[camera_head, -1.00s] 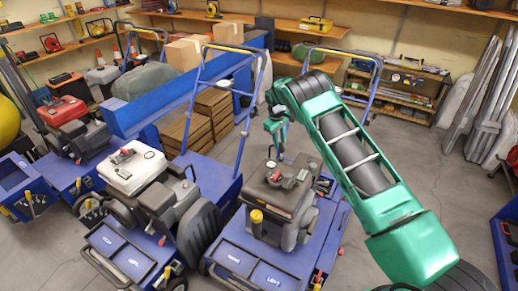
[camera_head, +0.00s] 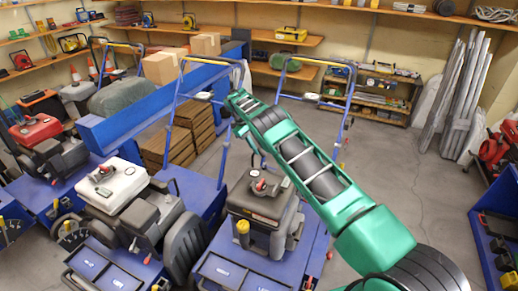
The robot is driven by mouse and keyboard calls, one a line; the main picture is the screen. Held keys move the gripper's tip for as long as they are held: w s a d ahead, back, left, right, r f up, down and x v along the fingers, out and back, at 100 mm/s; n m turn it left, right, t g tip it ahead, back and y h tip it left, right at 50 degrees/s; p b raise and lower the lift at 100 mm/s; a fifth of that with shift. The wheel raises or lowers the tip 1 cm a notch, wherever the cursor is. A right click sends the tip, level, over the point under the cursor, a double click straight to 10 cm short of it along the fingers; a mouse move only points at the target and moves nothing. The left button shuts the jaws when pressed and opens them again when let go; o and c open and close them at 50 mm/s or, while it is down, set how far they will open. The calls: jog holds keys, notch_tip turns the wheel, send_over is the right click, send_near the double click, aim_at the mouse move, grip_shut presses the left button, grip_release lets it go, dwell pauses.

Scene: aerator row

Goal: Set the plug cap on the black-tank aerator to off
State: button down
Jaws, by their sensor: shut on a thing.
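The black-tank aerator's dark tank (camera_head: 262,205) stands on a blue cart at lower centre. On its top is the plug cap (camera_head: 259,184), a small round part with red on it; its setting is too small to read. My green arm reaches in from the lower right. My gripper (camera_head: 250,145) is small and partly hidden at its far end, above and behind the tank and apart from the cap. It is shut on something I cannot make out.
A white-tank aerator (camera_head: 112,188) with a red-marked cap stands to the left, and a red-tank one (camera_head: 36,131) beyond it. Blue push handles (camera_head: 350,95) rise behind the carts. A blue bench (camera_head: 496,215) stands at right. Open floor (camera_head: 420,170) lies between.

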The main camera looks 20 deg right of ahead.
jog(key=shift+w+a, duration=0.1)
jog(key=shift+w, duration=0.4)
jog(key=shift+w+h, duration=0.1)
jog(key=shift+h, duration=0.2)
jog(key=c, duration=1.4)
grip_release()
jog(key=shift+w+f, duration=0.1)
jog(key=shift+f, duration=0.05)
